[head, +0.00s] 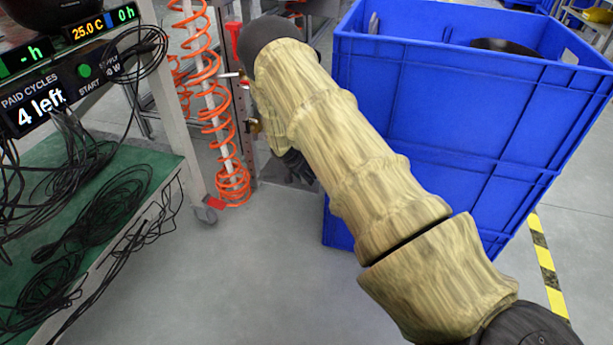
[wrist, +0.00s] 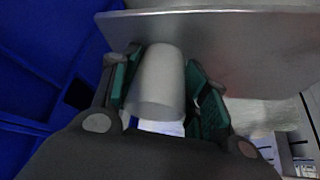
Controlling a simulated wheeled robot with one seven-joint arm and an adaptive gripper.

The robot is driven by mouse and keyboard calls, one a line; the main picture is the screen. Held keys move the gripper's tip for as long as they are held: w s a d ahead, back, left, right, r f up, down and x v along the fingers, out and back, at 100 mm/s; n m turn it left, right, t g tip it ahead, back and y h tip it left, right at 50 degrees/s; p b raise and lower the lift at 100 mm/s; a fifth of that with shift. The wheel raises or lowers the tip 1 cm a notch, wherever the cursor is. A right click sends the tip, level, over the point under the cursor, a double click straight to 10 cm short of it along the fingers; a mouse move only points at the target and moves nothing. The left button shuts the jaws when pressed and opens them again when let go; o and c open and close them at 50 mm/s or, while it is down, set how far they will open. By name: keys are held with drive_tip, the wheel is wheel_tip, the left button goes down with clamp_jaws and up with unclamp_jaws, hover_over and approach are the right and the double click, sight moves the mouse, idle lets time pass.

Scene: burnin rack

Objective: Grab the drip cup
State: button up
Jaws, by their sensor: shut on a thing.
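The drip cup (wrist: 160,80) is a pale grey, slightly tapered cup in the middle of the wrist view. My gripper (wrist: 162,90) is shut on it, with one green-padded finger on each side. A flat grey metal plate or panel (wrist: 240,50) is close behind the cup; I cannot tell whether they touch. In the head view my arm reaches down beside the metal post, and my gripper (head: 298,168) shows only as a dark part behind the arm. The cup is hidden there.
A large blue crate (head: 440,110) stands close to the right of my arm. Orange coiled hoses (head: 212,100) hang at the left. A green bench (head: 120,200) with tangled black cables is at the far left. Grey floor (head: 240,270) is clear between them.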

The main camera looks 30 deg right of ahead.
drive_tip(key=shift+r, duration=0.1)
drive_tip(key=shift+r+p, duration=0.45)
drive_tip(key=shift+r, duration=0.05)
wheel_tip(320, 180, up, 3)
drive_tip(key=shift+f+p, duration=0.15)
drive_tip(key=shift+p, duration=0.7)
drive_tip(key=s+a+p, duration=0.1)
drive_tip(key=a, duration=0.4)
drive_tip(key=s+a+p, duration=0.2)
drive_tip(key=a, duration=0.4)
drive_tip(key=s+a+p, duration=0.1)
drive_tip(key=s+a, duration=0.1)
drive_tip(key=a, duration=0.4)
drive_tip(key=shift+s+f+p, duration=0.15)
drive_tip(key=shift+s+p, duration=0.1)
drive_tip(key=shift+p, duration=0.15)
